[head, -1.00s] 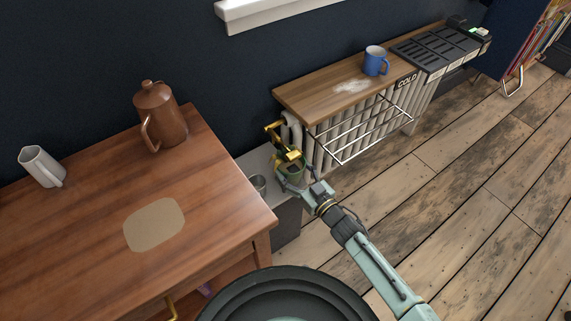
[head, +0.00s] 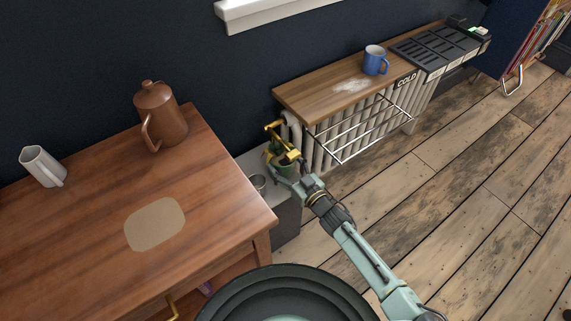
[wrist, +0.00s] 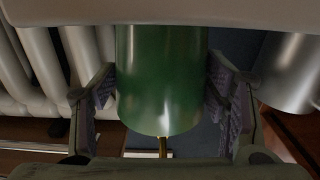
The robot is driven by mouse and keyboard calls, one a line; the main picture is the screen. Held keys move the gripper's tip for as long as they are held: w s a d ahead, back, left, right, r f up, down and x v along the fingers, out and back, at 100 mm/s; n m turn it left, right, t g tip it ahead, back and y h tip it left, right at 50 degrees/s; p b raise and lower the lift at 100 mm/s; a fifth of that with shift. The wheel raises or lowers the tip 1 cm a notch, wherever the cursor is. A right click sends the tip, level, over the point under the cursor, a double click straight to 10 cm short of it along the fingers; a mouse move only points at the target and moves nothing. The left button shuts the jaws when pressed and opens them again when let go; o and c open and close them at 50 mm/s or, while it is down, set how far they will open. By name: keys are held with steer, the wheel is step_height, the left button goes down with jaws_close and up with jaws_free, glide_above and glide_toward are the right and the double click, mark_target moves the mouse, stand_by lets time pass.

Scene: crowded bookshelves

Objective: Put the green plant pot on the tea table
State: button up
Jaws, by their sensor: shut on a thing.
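The green plant pot (wrist: 160,80) fills the middle of the wrist view between the two fingers of my gripper (wrist: 160,108), which is shut on its sides. In the head view my gripper (head: 283,168) is by the left end of the radiator, and the pot is mostly hidden by the fingers and yellow pipework. I cannot tell whether the pot touches the grey stand below. The reddish-brown wooden table (head: 80,225), which may be the tea table, stands at the left with a beige patch (head: 155,224) on its top.
A metal cup (head: 258,183) stands on the grey stand (head: 286,215) beside the pot; it also shows in the wrist view (wrist: 290,70). A copper pot (head: 160,112) and a white jug (head: 42,166) stand on the table's far side. A yellow valve (head: 281,140) is close to my gripper.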

steer(key=o, duration=1.6)
steer(key=shift+f, duration=0.1)
steer(key=shift+c, duration=0.2)
